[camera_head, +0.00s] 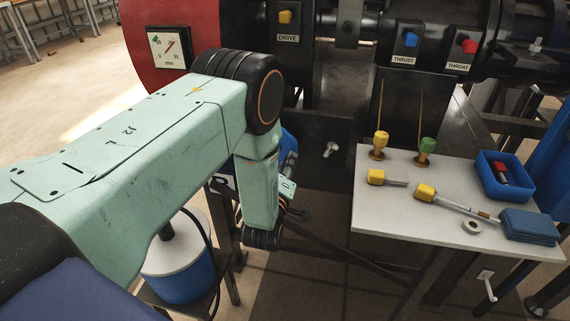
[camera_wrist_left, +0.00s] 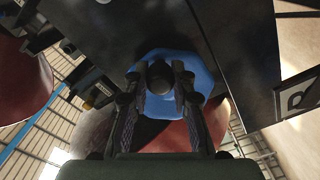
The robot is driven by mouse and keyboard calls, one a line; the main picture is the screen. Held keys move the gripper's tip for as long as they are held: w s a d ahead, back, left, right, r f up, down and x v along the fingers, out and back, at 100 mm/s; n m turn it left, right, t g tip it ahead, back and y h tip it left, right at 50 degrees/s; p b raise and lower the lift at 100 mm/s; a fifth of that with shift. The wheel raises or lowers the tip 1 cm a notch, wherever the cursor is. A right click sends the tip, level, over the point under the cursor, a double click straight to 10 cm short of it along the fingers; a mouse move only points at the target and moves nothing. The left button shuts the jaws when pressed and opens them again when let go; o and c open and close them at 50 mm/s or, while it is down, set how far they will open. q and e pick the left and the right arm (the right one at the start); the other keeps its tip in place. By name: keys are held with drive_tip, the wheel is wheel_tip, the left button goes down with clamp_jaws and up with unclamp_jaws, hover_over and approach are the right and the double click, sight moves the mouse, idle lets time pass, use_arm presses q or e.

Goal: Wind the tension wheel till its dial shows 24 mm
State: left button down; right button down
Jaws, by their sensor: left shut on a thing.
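The dial (camera_head: 168,47) is a white square face with a red needle on the red machine body at the upper left in the head view. Its numbers are too small to read surely. In the left wrist view, the blue wheel (camera_wrist_left: 206,75) sits on a dark panel, with a dark round knob (camera_wrist_left: 160,76) in front of it. My left gripper (camera_wrist_left: 159,88) is closed around this knob, one finger on each side. In the head view, my left forearm hides most of the wheel; a blue sliver (camera_head: 289,143) shows behind it. My right gripper is in neither view.
A pale side table (camera_head: 400,221) at the right holds yellow- and green-topped tools, a blue bin (camera_head: 505,178) and a folded blue cloth (camera_head: 527,225). Blocks labelled DRIVE, THRUST and THROAT line the press above. A blue drum (camera_head: 178,262) stands below my left arm.

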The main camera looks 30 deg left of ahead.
use_arm(q)
drive_tip(key=shift+d+r+n+p, duration=0.1)
drive_tip(key=shift+r+n+p, duration=0.35)
drive_tip(key=shift+n, duration=0.65)
drive_tip(key=shift+d+r+n+p, duration=0.1)
drive_tip(key=shift+r+n+p, duration=0.3)
drive_tip(key=shift+n, duration=0.7)
drive_tip(key=shift+r, duration=0.15)
drive_tip(key=c, duration=1.1)
unclamp_jaws()
drive_tip(key=shift+a, duration=0.1)
drive_tip(key=shift+s, duration=0.1)
drive_tip(key=v, duration=1.2)
